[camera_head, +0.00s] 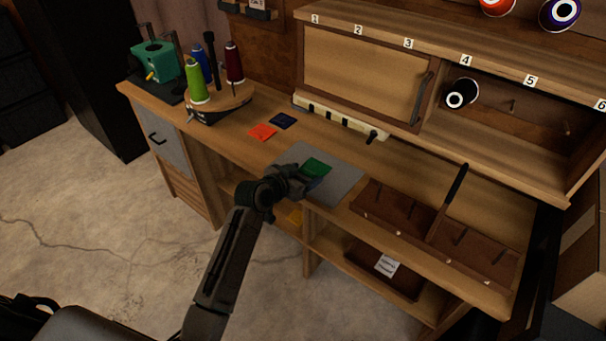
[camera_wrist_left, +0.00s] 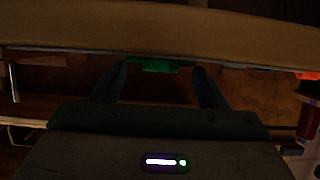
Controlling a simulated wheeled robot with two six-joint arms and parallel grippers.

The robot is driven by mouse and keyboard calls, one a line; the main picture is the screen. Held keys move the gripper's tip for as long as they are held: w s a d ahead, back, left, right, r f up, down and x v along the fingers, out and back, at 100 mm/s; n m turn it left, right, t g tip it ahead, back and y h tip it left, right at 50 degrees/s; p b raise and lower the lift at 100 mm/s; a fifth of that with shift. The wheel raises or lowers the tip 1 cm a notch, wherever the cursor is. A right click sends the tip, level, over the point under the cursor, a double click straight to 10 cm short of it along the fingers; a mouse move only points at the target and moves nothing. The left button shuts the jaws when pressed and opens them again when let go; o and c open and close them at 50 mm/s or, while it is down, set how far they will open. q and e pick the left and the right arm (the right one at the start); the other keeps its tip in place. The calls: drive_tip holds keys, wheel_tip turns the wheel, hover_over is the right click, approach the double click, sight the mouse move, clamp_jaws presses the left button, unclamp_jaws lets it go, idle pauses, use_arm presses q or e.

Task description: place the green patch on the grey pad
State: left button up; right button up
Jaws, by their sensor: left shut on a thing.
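The green patch (camera_head: 317,167) is at the fingertips of my left gripper (camera_head: 303,179), which is shut on it. In the head view the patch overlaps the left part of the grey pad (camera_head: 343,184), which lies flat on the bench. I cannot tell whether the patch touches the pad or is held above it. In the left wrist view the green patch (camera_wrist_left: 160,66) shows as a thin green strip between the two dark fingers (camera_wrist_left: 160,84). My right gripper is not in view.
An orange patch (camera_head: 262,132) and a dark blue patch (camera_head: 283,121) lie left of the pad. A thread-spool stand (camera_head: 222,103) is farther left. A brown divided tray (camera_head: 392,214) sits just right of the pad. A numbered cabinet (camera_head: 362,75) stands behind.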

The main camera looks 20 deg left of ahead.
use_arm(q)
drive_tip(key=shift+f, duration=0.2)
drive_tip(key=o, duration=0.9)
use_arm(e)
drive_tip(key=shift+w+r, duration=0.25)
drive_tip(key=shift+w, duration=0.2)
use_arm(q)
drive_tip(key=shift+r, duration=0.15)
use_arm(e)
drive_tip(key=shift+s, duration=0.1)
